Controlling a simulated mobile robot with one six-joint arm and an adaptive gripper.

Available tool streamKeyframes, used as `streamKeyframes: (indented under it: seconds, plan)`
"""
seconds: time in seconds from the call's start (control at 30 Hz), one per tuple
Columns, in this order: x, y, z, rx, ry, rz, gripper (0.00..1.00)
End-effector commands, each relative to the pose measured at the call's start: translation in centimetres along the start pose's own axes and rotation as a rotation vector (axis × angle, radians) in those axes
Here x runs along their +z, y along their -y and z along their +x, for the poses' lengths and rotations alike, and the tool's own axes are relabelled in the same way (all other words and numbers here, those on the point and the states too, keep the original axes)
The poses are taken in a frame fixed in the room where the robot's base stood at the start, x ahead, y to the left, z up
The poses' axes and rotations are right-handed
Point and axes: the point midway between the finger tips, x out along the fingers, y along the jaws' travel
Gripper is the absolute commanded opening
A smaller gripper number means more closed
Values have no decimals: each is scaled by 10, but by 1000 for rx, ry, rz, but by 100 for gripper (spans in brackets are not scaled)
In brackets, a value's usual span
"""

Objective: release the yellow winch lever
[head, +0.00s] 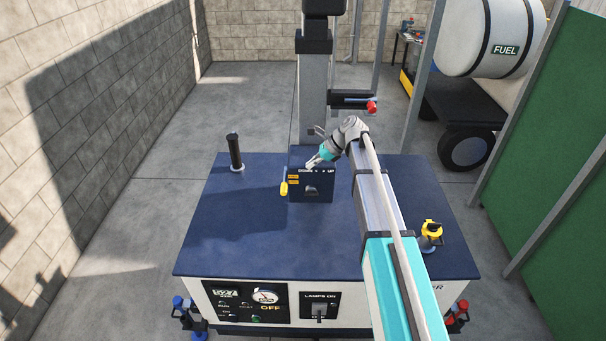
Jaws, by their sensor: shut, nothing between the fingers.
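The yellow winch lever (285,188) is at the left side of a dark blue winch box (320,194), near the foot of the grey mast. It is small in the picture and appears roughly upright. The box carries "DOWN" and "UP" lettering along its top edge. My gripper (312,164) is shut and empty at the top of the box, above and to the right of the lever, apart from it. Whether it touches the box I cannot tell.
A black upright handle (236,151) stands at the left of the blue deck (240,225). A yellow-and-black fitting (431,232) is at the right. The mast (313,95) rises behind the box. The deck's front left is clear.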

Motion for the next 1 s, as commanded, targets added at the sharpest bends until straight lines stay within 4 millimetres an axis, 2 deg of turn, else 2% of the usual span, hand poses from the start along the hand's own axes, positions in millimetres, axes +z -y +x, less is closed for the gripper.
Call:
streamKeyframes:
  seconds: [0.43,1.0]
  plan:
    - [-24,-25,24,0,0,0,0]
    - [-25,-28,27,1,0,-1,0]
